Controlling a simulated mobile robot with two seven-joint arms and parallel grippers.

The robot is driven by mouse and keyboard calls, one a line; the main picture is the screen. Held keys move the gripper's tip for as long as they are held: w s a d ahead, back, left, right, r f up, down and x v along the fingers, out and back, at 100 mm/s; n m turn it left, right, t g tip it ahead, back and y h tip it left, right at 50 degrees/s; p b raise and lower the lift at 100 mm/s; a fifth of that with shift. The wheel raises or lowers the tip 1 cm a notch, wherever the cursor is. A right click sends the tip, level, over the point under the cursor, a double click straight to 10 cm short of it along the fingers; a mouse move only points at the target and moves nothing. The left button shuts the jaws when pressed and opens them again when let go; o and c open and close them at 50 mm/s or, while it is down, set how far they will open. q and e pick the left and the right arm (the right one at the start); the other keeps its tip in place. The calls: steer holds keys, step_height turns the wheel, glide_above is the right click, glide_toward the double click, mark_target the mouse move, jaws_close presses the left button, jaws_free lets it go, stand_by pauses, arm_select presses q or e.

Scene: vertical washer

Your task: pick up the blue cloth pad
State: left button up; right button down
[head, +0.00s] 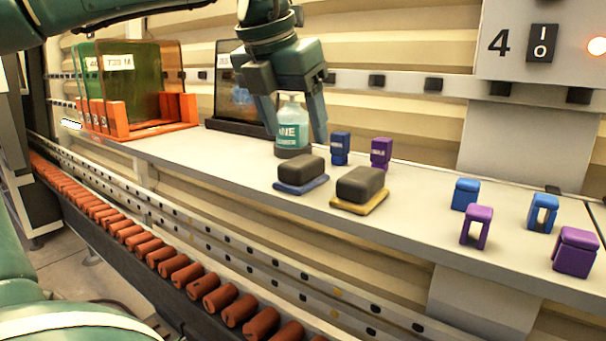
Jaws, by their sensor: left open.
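The blue cloth pad (303,186) lies on the grey shelf (235,164), with a dark grey block (301,169) resting on top. Only the pad's edges show. My left gripper (297,140) points down, open, above and behind the pad in the picture. Its fingers appear on either side of a clear bottle (292,120) with a teal label; I cannot tell whether they touch it. My right gripper is not in view.
A yellow pad (361,203) under another dark block (361,184) lies right of the blue one. Small blue (339,148) and purple (381,153) containers stand behind. More blue and purple pieces stand at right. An orange rack (155,127) holds panels at left.

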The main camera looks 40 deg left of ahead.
mark_target(302, 160)
arm_select(q)
steer(key=x, duration=0.4)
steer(key=a+x, duration=0.1)
steer(key=x, duration=0.1)
steer(key=shift+w+r, duration=0.15)
steer(key=shift+w, duration=0.05)
steer(key=shift+c, duration=0.5)
steer(key=c, duration=1)
step_height(302, 160, up, 10)
steer(key=shift+d+p, duration=0.1)
steer(key=shift+p, duration=0.65)
